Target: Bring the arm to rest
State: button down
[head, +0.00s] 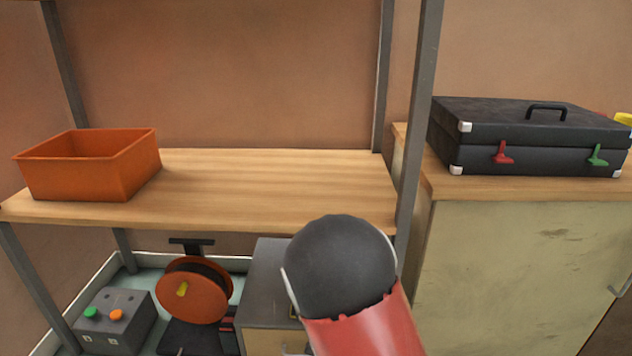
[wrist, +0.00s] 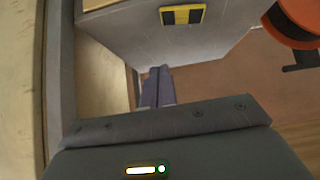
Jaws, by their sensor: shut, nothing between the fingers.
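My gripper (wrist: 158,75) shows in the wrist view, its two grey fingers side by side and shut with nothing between them. The fingers point toward a grey cabinet (wrist: 150,38) with a yellow and black label. Whether they touch it I cannot tell. In the head view my red and black arm stands at the lower middle, in front of the shelf, and hides part of the grey cabinet (head: 262,280). My gripper is hidden there.
An orange bin (head: 75,180) stands on the wooden shelf (head: 270,185), which is otherwise bare. Below are an orange reel (head: 195,300) and a grey button box (head: 115,320). A grey post (head: 415,130) rises near my arm. A black case (head: 530,135) lies on the right cupboard (head: 510,260).

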jog(key=s+d+r+g+y+p, duration=0.1)
jog(key=s+d+r, duration=0.2)
jog(key=s+r, duration=0.5)
jog(key=s+d+r+g+y+p, duration=0.15)
jog(key=s+d+r, duration=0.25)
jog(key=r, duration=0.8)
jog(key=s+d+r+h+p, duration=0.1)
jog(key=s+d+r, duration=0.2)
jog(key=s, duration=0.5)
jog(key=s+d+r+h, duration=0.1)
jog(key=s+d+r, duration=0.2)
jog(key=s, duration=0.6)
jog(key=shift+s+d+r+g+p, duration=0.25)
jog(key=shift+d+r+g+p, duration=0.2)
jog(key=shift+r, duration=0.35)
